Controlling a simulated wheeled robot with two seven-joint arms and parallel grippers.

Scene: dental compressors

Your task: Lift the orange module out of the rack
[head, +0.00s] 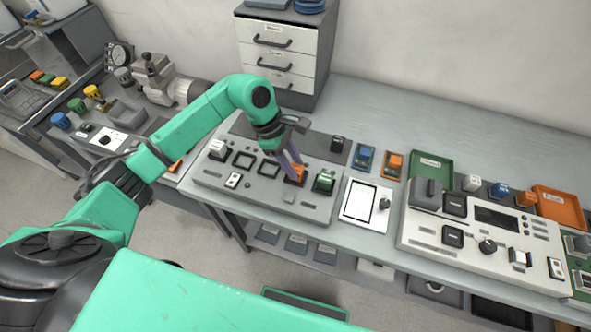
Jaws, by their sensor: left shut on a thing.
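The orange module (298,175) sits at a slot of the grey rack (264,196) on the bench. My left gripper (291,168) reaches down from above, its fingers shut on the orange module and partly hiding it. I cannot tell from this view whether the module is raised from its slot. To its right in the rack is a green module (325,181), and at the rack's left end is a white module (217,149). Two dark square slots between the white and orange modules look empty. My right gripper is not in view.
Behind the rack stand a black module (337,144), a blue one (364,157) and another orange one (393,164). A green tray (431,166), a white panel (366,203) and a large control console (480,238) are to the right. The back right bench is clear.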

